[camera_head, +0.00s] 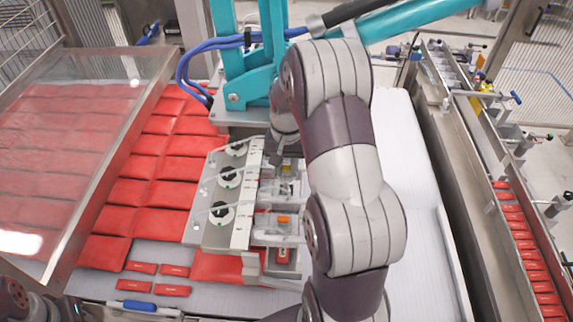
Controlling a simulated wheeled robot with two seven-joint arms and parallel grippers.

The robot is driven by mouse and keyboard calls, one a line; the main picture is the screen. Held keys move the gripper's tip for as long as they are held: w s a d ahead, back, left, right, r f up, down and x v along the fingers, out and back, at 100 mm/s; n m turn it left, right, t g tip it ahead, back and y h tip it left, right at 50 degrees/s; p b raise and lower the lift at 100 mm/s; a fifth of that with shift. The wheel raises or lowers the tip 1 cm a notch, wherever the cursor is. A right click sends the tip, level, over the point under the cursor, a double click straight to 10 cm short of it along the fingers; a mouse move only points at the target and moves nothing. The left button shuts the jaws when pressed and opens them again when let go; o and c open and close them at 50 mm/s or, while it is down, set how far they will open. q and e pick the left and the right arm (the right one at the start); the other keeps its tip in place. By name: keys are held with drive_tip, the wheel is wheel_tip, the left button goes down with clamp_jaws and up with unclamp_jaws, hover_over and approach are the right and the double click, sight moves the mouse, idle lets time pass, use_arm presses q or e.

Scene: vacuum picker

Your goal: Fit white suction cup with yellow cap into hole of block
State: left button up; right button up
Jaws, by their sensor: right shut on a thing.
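My right gripper (287,160) is small and partly hidden by the arm there. It is shut on a small yellow-capped piece (287,170), which appears to be the suction cup; its white part is hard to make out. I cannot tell whether it is in a hole. Of my left arm only a dark part shows at the lower left corner; its gripper is out of view.
A teal picker frame (262,50) with blue hoses stands behind the block. Red packs (155,165) lie left on the white conveyor (400,125). Small red packets (155,285) lie in front. A clear cover (85,90) is at left, a metal rail (450,170) at right.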

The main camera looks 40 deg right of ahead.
drive_tip(key=shift+f+b, duration=0.3)
drive_tip(key=shift+f, duration=0.3)
drive_tip(key=shift+f+b, duration=0.4)
drive_tip(key=shift+f, duration=0.5)
drive_tip(key=shift+f+b, duration=1)
drive_tip(key=shift+f, duration=0.35)
drive_tip(key=o, duration=1.1)
drive_tip(key=shift+c, duration=0.2)
